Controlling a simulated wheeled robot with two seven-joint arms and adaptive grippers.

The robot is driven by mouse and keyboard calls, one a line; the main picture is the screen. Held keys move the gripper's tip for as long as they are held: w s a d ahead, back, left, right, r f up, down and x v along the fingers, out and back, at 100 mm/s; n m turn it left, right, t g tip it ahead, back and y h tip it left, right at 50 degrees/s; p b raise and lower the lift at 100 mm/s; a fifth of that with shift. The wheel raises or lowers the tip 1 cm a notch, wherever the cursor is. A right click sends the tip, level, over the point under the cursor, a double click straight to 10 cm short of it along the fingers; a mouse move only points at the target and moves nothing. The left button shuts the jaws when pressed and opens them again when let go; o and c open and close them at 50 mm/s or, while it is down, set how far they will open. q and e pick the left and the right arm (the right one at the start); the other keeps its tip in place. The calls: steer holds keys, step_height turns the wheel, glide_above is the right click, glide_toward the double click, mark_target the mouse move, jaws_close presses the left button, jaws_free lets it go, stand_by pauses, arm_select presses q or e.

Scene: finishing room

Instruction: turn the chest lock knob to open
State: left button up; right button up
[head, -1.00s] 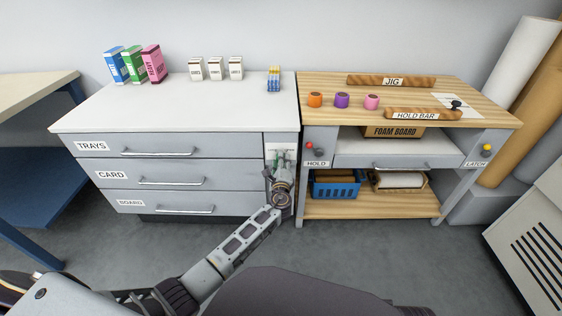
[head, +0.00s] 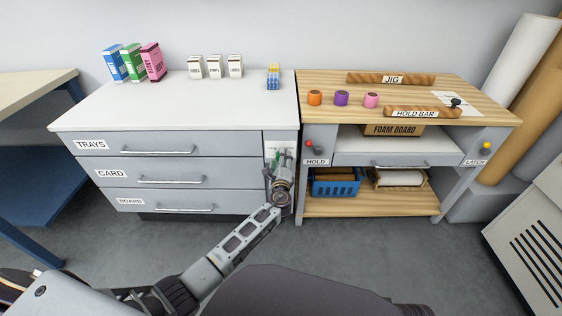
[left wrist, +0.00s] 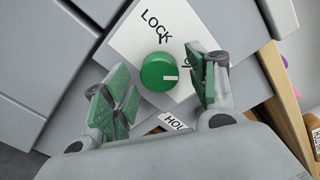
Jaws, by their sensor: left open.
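The chest (head: 100,165) stands at left with drawers labelled TRAYS, CARD and BOARD. Its lock knob (left wrist: 159,72) is a round green dial with a white line pointing right in the left wrist view. It sits on a white plate (left wrist: 150,22) marked LOCK, with another letter partly hidden by a finger. My left gripper (left wrist: 160,88) is open, its green pads on either side of the knob with gaps showing. In the head view my left gripper (head: 281,165) is in front of the chest's right panel and mostly hides the knob. My right gripper is in neither view.
A wooden bench (head: 440,95) stands right of the chest, with a red HOLD knob (head: 310,144) and a yellow LATCH knob (head: 486,146). A blue basket (head: 322,187) is on its lower shelf. Boxes (head: 214,67) stand on the chest top. The drawer fronts are clear.

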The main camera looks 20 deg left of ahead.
arm_select(q)
steer(key=v, duration=1.2)
stand_by(0.4)
steer(key=shift+n, duration=0.3)
stand_by(0.3)
